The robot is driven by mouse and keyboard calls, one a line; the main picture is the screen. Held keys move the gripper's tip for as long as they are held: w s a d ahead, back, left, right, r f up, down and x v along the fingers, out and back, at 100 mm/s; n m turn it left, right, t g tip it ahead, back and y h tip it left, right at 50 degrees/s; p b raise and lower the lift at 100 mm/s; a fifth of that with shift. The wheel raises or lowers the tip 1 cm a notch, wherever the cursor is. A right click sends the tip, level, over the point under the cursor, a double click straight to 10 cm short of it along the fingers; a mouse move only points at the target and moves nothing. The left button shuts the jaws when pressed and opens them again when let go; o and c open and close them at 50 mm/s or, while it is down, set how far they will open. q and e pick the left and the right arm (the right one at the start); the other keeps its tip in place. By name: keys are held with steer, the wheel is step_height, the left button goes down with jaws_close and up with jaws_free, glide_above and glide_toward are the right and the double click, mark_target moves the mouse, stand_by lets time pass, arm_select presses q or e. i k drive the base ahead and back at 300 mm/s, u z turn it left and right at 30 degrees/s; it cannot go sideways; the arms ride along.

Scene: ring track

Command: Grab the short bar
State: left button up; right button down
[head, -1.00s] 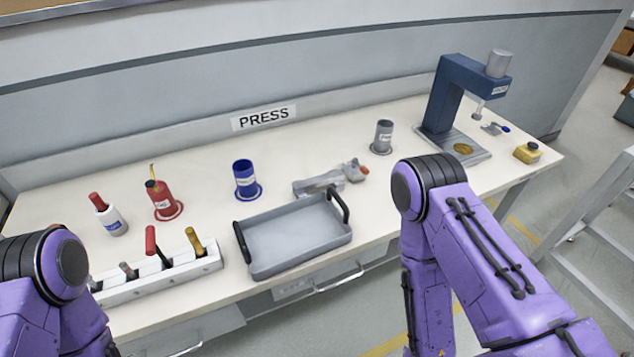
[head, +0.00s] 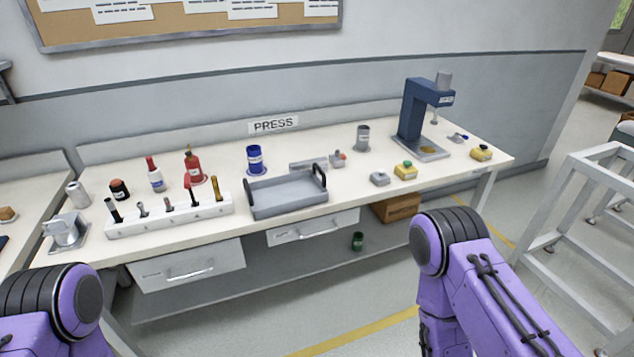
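A white rack (head: 172,219) stands at the front left of the bench, holding several upright bars or tools. Among them are a black one (head: 114,210), a low grey one (head: 142,208), one with a red top (head: 168,199), a black-topped one (head: 192,195) and a gold one (head: 216,187). The grey one looks short, but I cannot tell for sure which is the short bar. My purple arm links show at the lower left and lower right. Neither gripper is in view.
A grey tray (head: 290,209) with black handles sits right of the rack. A blue cup (head: 255,159), a red bottle (head: 193,166) and a blue press (head: 413,112) stand behind. A grey metal frame (head: 584,165) stands at the right. Drawers (head: 190,272) are under the bench front.

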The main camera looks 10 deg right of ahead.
mark_target(302, 164)
steer(key=z, duration=0.95)
steer(key=i, duration=1.4)
steer(key=u, duration=0.65)
